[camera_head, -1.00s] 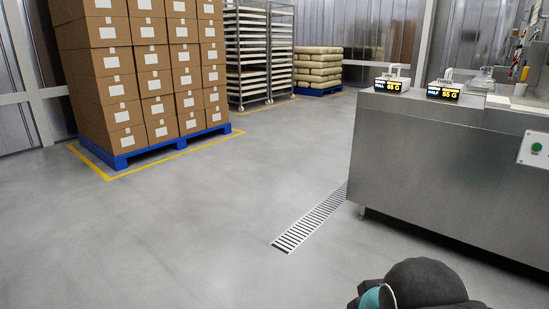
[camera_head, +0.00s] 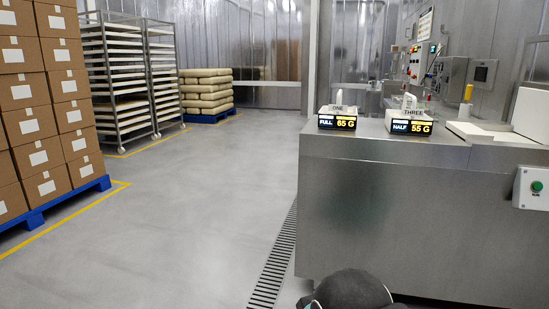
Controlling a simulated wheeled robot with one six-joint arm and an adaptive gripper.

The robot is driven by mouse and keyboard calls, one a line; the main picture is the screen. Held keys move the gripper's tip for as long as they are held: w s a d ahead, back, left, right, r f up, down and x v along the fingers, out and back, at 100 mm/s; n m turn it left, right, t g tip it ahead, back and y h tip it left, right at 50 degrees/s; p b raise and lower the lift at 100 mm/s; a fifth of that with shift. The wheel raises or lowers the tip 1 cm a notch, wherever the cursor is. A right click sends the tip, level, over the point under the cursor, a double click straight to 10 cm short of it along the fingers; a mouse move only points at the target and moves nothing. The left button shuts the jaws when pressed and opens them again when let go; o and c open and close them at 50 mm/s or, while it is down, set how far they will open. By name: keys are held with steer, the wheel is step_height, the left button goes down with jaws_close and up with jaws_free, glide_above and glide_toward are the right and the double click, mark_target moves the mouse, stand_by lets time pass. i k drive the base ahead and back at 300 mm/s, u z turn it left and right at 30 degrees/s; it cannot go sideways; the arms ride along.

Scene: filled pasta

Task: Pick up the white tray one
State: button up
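The white tray one (camera_head: 338,111), with a label reading ONE, stands on the steel counter (camera_head: 390,147) near its left end. A dark display in front of it reads FULL 65 G. To its right stands a similar white tray (camera_head: 411,113) labelled THREE, with a display reading HALF 55 G. A dark rounded part of my arm shows at the bottom edge, well below the counter top and apart from the trays. My gripper is not in view.
A floor drain (camera_head: 274,262) runs along the counter's left side. Stacked cartons (camera_head: 45,120) on a blue pallet, tray racks (camera_head: 125,75) and a pile of sacks (camera_head: 207,92) stand to the left and behind. The grey floor (camera_head: 190,215) between is clear.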

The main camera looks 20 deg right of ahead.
mark_target(339, 117)
steer(key=z, duration=0.85)
steer(key=i, duration=1.15)
steer(key=z, duration=0.8)
